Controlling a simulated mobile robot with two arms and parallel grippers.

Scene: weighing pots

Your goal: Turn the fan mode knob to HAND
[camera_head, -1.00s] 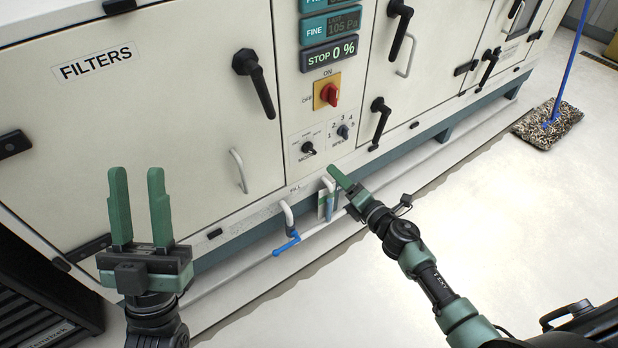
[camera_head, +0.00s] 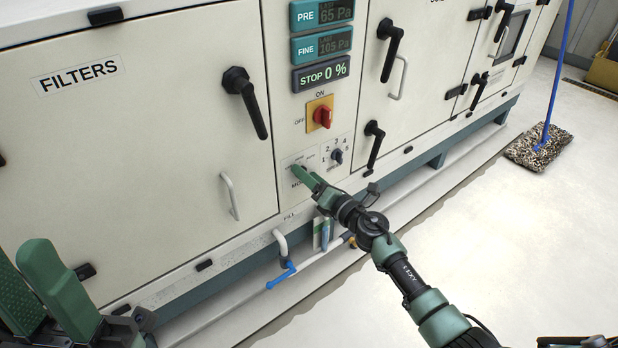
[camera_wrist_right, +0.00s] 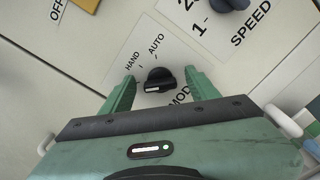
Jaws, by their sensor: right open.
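The fan mode knob (camera_wrist_right: 158,79) is small and black, on the pale cabinet panel. It sits between the two green fingers of my right gripper (camera_wrist_right: 160,75), which are open with a gap on each side. A white mark shows on the knob's left part, off the HAND label (camera_wrist_right: 132,60). The AUTO label (camera_wrist_right: 156,43) is beside HAND. In the head view my right gripper (camera_head: 299,170) is at the panel and hides the knob. My left gripper (camera_head: 20,258) is open and empty at the lower left, partly out of frame.
The speed knob (camera_head: 337,156) is just right of the mode knob. A red switch (camera_head: 322,117) sits above them, under the STOP 0 % display (camera_head: 321,74). A blue-handled valve (camera_head: 281,275) and pipe run below. A mop (camera_head: 540,149) stands on the floor at right.

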